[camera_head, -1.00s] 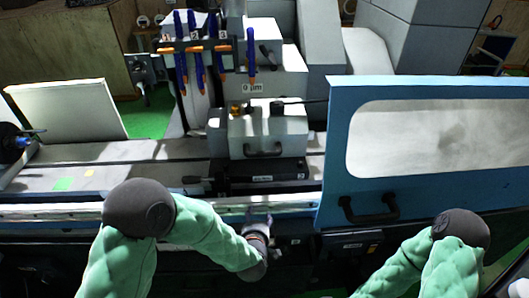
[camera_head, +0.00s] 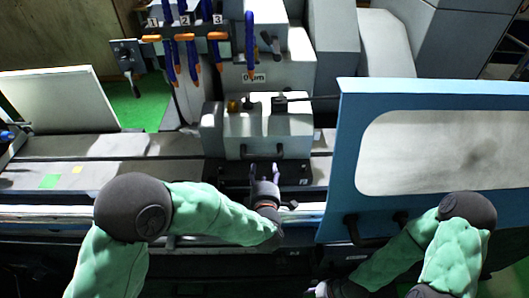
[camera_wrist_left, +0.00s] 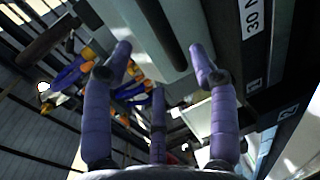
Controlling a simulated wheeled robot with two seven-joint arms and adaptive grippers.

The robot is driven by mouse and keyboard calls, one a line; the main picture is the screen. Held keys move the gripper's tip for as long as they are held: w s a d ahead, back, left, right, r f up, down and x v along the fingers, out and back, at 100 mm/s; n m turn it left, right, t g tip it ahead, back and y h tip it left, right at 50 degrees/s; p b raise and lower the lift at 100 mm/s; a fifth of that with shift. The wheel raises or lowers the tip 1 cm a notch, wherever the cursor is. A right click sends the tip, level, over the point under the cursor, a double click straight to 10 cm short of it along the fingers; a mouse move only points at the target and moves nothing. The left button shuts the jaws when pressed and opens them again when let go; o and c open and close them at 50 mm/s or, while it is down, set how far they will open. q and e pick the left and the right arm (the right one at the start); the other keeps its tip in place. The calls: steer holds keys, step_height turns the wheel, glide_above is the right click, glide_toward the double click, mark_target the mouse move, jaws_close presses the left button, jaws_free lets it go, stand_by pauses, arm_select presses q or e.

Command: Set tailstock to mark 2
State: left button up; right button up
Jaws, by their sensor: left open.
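The tailstock (camera_head: 285,126), a pale grey block with a dark handle (camera_head: 262,155) on its front, sits on the machine bed near the middle of the head view. My left gripper (camera_head: 264,170) is open, its fingers pointing at the handle from the front. In the left wrist view its fingers (camera_wrist_left: 160,62) are spread and empty, with a dark bar (camera_wrist_left: 163,35) beyond them, apart from them. My right gripper (camera_head: 320,290) is low at the bottom edge, mostly cut off.
A blue door with a window (camera_head: 440,150) stands to the right of the tailstock. A white panel (camera_head: 60,100) stands at the left. Blue and orange hoses (camera_head: 190,55) hang behind. The bed (camera_head: 120,145) left of the tailstock is clear.

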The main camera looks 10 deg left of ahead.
mark_target(263, 158)
arm_select(q)
steer(key=x, duration=0.9)
steer(key=shift+w+b, duration=0.1)
steer(key=shift+b, duration=0.25)
jaws_close()
steer(key=shift+a+f, duration=0.1)
steer(key=shift+a, duration=0.05)
